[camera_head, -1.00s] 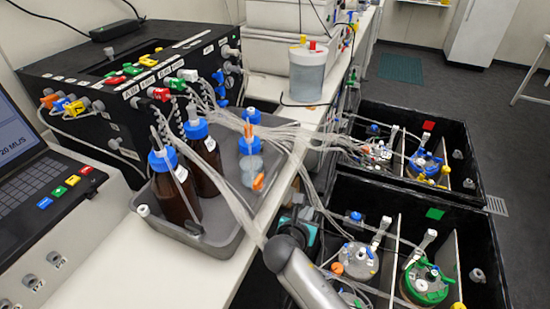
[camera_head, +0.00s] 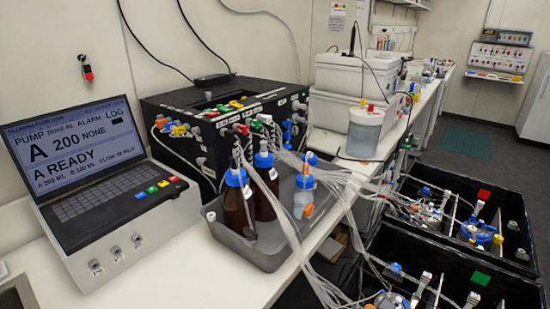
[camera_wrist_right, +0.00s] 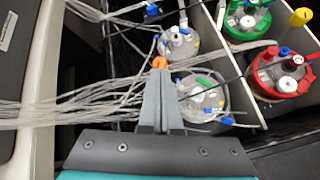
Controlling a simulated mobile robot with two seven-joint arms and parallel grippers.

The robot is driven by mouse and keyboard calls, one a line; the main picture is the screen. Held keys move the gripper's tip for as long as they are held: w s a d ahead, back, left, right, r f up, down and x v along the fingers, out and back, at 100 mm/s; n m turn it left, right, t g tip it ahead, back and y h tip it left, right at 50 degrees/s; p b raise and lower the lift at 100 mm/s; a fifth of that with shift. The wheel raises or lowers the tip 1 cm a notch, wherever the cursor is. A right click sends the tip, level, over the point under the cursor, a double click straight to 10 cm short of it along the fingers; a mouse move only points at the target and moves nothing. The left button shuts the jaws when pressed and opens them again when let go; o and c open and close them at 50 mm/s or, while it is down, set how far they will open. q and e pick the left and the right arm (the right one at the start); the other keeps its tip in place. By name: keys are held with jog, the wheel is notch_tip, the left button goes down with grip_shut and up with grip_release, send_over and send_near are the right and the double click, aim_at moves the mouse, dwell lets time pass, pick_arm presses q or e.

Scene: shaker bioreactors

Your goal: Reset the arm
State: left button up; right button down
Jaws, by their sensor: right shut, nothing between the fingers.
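My right gripper (camera_wrist_right: 160,66) shows in the right wrist view, its two grey fingers closed together with nothing between them. It points over a black box with bioreactor vessels. Bundled clear tubes (camera_wrist_right: 70,112) run in from the left near the fingers. Neither gripper shows in the head view.
Black boxes with vessels stand at the right; a green-marked one (camera_head: 455,268) is nearest. A grey tray (camera_head: 268,254) with brown bottles stands on the white bench, beside a black pump unit (camera_head: 185,150) and a laptop-like console (camera_head: 100,215). Tubes (camera_head: 295,240) hang over the bench edge.

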jog(key=s+a+r+m+g+y, duration=0.2)
jog(key=s+m+y, duration=0.1)
jog(key=s+m, duration=0.8)
jog(key=s+a+r+m+g+y, duration=0.2)
jog(key=s+a+m+g+y, duration=0.15)
jog(key=s+m, duration=0.7)
notch_tip(320, 180, down, 26)
jog(key=s+r+b, duration=0.1)
jog(key=s+b, duration=0.1)
jog(key=b, duration=0.1)
pick_arm(q)
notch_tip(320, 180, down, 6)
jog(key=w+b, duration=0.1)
jog(key=b, duration=0.2)
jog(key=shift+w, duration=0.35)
pick_arm(e)
jog(key=s+d+f, duration=0.1)
jog(key=s+f, duration=0.6)
jog(key=f, duration=0.1)
jog(key=s+d+f+g, duration=0.1)
jog(key=s+d+f, duration=0.1)
jog(key=s+f, duration=0.6)
jog(key=shift+d+f, duration=0.3)
jog(key=shift+f, duration=0.1)
